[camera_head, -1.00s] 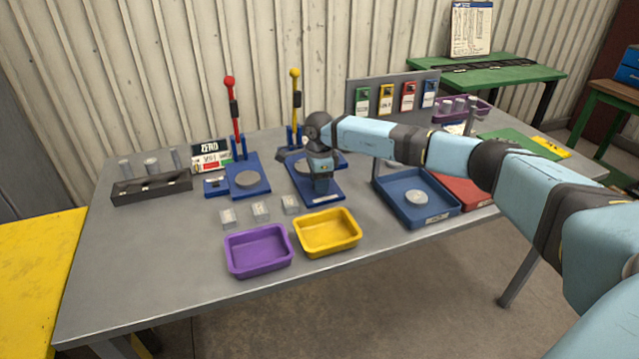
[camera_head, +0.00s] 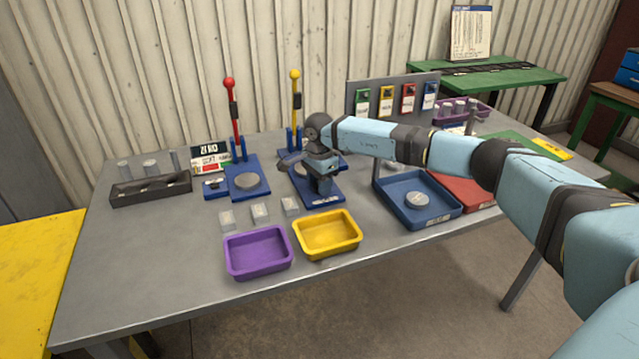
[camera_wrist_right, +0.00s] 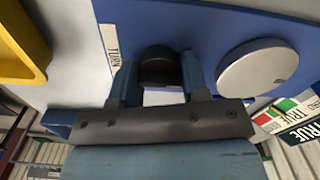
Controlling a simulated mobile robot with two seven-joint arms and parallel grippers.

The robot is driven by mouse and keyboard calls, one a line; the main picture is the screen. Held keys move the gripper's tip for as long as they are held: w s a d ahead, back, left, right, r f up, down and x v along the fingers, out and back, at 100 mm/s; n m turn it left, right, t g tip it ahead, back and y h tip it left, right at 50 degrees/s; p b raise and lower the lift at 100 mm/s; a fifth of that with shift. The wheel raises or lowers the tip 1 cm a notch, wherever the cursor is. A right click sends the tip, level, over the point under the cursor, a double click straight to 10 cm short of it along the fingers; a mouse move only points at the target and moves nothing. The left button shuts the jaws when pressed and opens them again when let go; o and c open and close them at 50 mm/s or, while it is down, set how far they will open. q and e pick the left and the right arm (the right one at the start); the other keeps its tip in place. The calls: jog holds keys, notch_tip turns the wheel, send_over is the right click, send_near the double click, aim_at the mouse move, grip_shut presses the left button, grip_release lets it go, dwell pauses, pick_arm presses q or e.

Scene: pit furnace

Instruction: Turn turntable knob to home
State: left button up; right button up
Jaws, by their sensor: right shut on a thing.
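The dark round turntable knob (camera_wrist_right: 158,58) sits on a blue base in the right wrist view, beside a label that reads "TURN". My right gripper (camera_wrist_right: 160,78) is shut on the knob, one finger on each side. The grey turntable disc (camera_wrist_right: 257,68) lies right of the knob in that view. In the head view my right gripper (camera_head: 325,192) points down onto the blue base (camera_head: 318,203) in front of the yellow-topped lever (camera_head: 296,98). The knob is hidden there by the gripper. My left gripper is not in view.
A similar blue station with a red-topped lever (camera_head: 231,110) stands to the left. Purple (camera_head: 259,268) and yellow (camera_head: 329,250) trays lie in front, with small clear blocks behind them. A blue tray (camera_head: 440,213) holding a grey disc is to the right. The table's left front is clear.

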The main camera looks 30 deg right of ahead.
jog(key=shift+r, duration=0.1)
jog(key=o, duration=0.9)
notch_tip(320, 180, up, 14)
jog(key=shift+f+p, duration=0.1)
jog(key=shift+p, duration=0.3)
